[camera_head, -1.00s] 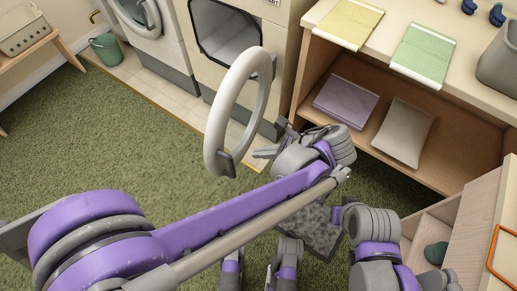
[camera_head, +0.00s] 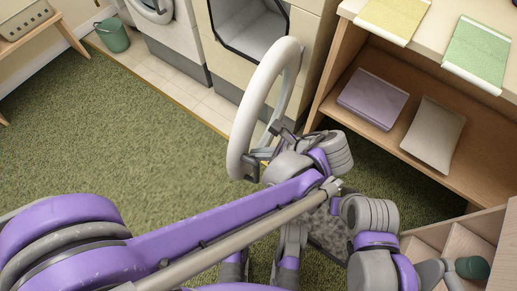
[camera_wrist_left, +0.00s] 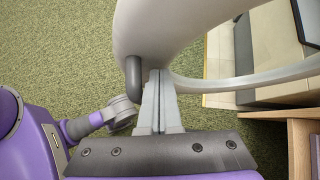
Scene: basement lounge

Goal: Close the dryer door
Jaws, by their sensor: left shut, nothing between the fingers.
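The dryer (camera_head: 310,28) stands at the top middle of the head view, with its dark-rimmed opening (camera_head: 250,32) uncovered. Its round white door (camera_head: 246,115) is swung open toward me, seen nearly edge-on, with a dark catch (camera_head: 249,168) on its lower rim. My left gripper (camera_head: 268,150) is shut and empty beside the door's lower rim, on its right in the picture. In the left wrist view the shut fingers (camera_wrist_left: 160,88) point up at the door (camera_wrist_left: 185,30), close by the catch (camera_wrist_left: 133,80); whether they touch is unclear. My right gripper cannot be made out.
A washer (camera_head: 165,30) stands left of the dryer, with a green bucket (camera_head: 112,36) beyond. A wooden shelf unit (camera_head: 335,105) with folded cloths is close on the right. An open drawer (camera_head: 460,240) is at lower right. Green carpet is clear at left.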

